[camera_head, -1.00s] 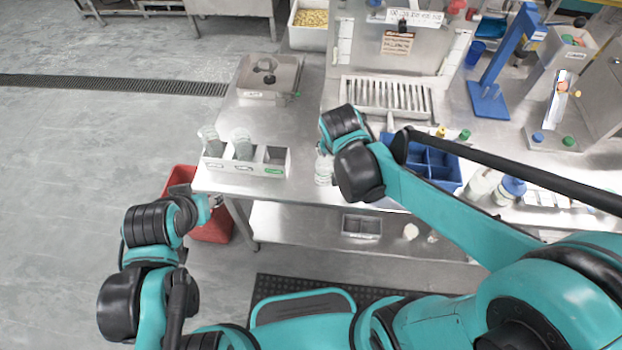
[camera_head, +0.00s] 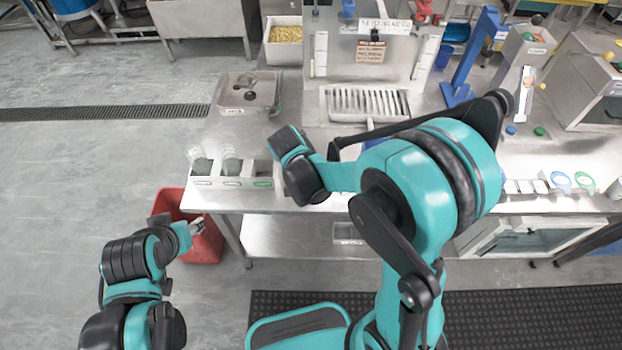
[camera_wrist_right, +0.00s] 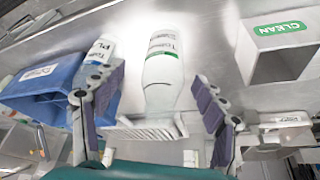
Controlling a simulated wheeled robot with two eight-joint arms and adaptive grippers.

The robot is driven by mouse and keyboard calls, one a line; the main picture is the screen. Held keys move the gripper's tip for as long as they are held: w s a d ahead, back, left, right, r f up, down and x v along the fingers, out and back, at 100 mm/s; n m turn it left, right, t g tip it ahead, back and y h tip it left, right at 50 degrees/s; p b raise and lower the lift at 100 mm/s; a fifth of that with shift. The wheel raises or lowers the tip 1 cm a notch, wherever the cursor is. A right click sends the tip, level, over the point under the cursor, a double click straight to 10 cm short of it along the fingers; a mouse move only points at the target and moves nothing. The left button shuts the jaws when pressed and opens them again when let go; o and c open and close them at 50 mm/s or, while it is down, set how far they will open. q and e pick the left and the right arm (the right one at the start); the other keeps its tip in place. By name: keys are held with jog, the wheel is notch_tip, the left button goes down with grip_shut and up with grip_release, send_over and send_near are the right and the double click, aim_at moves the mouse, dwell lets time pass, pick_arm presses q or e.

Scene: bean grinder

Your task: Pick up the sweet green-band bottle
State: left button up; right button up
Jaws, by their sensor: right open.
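A pale bottle with a green band (camera_wrist_right: 163,72) shows in the right wrist view, between the spread fingers of my right gripper (camera_wrist_right: 155,95). Both fingers stand apart from it, with a gap on each side. Its label is too small to read fully. In the head view the bottle and my right gripper are hidden behind my right arm. My left gripper (camera_head: 198,227) hangs by the red bin, left of the table; its jaws are too small to judge.
A second bottle (camera_wrist_right: 101,49) stands close beside the left finger, next to a blue crate (camera_wrist_right: 40,88). A white holder with a green CLEAN label (camera_wrist_right: 285,50) is at the right. The white three-slot holder (camera_head: 203,195) sits at the table's front left. A red bin (camera_head: 205,247) is below.

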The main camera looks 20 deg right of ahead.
jog(key=b+x, duration=0.1)
jog(key=x, duration=0.2)
jog(key=b+x, duration=0.1)
jog(key=x, duration=0.1)
jog(key=shift+w+a+f, duration=0.15)
jog(key=shift+w+f, duration=0.15)
jog(key=shift+f, duration=0.1)
jog(key=shift+s+r, duration=0.1)
jog(key=shift+c, duration=0.4)
jog(key=c, duration=0.9)
